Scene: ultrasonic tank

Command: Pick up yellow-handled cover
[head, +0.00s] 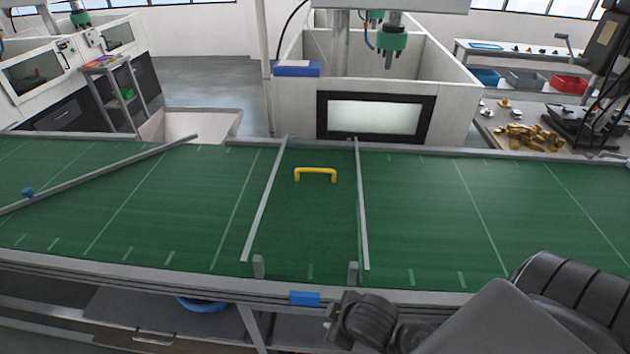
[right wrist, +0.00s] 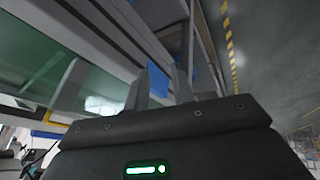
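The yellow handle (head: 315,172) stands as a low arch on the green belt, between two grey rails, in the head view. I cannot clearly make out the edges of a cover under it; the surface there is green like the belt. My right arm comes in at the lower right of the head view, on the near side of the belt and well short of the handle. In the right wrist view my right gripper (right wrist: 160,88) has its two pale fingers apart with nothing held between them. My left gripper is not in view.
The left rail (head: 265,200) and right rail (head: 361,205) flank the handle. Short posts stand near their front ends. A white machine (head: 290,105) with a window stands behind. The belt right of the rails is clear.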

